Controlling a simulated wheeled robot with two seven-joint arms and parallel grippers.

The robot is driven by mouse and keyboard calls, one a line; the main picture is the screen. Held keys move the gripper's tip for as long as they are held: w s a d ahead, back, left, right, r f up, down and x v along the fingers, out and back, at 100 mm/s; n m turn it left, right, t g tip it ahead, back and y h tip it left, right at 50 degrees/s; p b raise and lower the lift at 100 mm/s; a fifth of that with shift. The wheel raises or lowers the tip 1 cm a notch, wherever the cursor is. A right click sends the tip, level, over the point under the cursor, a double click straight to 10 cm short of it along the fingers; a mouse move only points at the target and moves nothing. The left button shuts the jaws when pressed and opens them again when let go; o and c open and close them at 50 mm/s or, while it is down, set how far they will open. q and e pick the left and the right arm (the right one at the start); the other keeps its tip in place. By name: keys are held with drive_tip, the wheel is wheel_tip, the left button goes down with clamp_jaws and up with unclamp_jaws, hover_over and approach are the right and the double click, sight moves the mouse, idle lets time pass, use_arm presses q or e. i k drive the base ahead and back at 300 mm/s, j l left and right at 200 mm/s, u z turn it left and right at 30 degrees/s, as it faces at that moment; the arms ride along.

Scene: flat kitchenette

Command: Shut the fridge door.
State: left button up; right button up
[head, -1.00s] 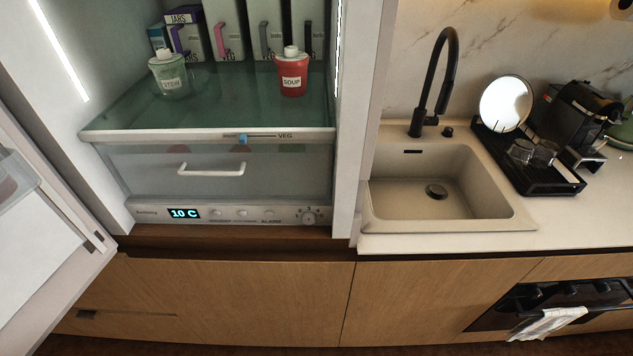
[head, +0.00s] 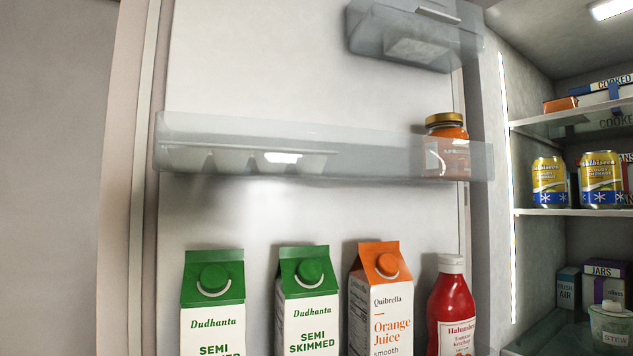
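The fridge door (head: 320,222) stands open and fills the left and middle of the head view, its inner side facing me. Its hinge side is at the right, beside the fridge's inside (head: 545,130). The door's clear shelf (head: 330,145) holds a jar with a gold lid (head: 446,145). Below stand two green-topped milk cartons (head: 213,300), an orange juice carton (head: 380,300) and a red ketchup bottle (head: 451,305). The door's outer side and any handle are hidden. Neither of my grippers is in view.
A smaller clear door bin (head: 415,35) is at the top. Inside the fridge, glass shelves (head: 570,212) hold yellow cans (head: 550,182), boxes (head: 605,278) and a STEW tub (head: 611,322). A plain wall (head: 55,180) lies left of the door.

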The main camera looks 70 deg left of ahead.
sight(260, 128)
drive_tip(key=k+j+z, duration=0.1)
drive_tip(key=j, duration=0.35)
drive_tip(key=k+j+z, duration=0.1)
drive_tip(key=k+j, duration=0.15)
drive_tip(key=j, duration=0.2)
drive_tip(key=k+j+z, duration=0.1)
drive_tip(key=j, duration=0.3)
drive_tip(key=k+j+z, duration=0.1)
drive_tip(key=k+j, duration=0.25)
drive_tip(key=k+j+z, duration=0.1)
drive_tip(key=j, duration=0.35)
drive_tip(key=j+z, duration=0.1)
drive_tip(key=j, duration=0.45)
drive_tip(key=k+j+z, duration=0.15)
drive_tip(key=j, duration=0.35)
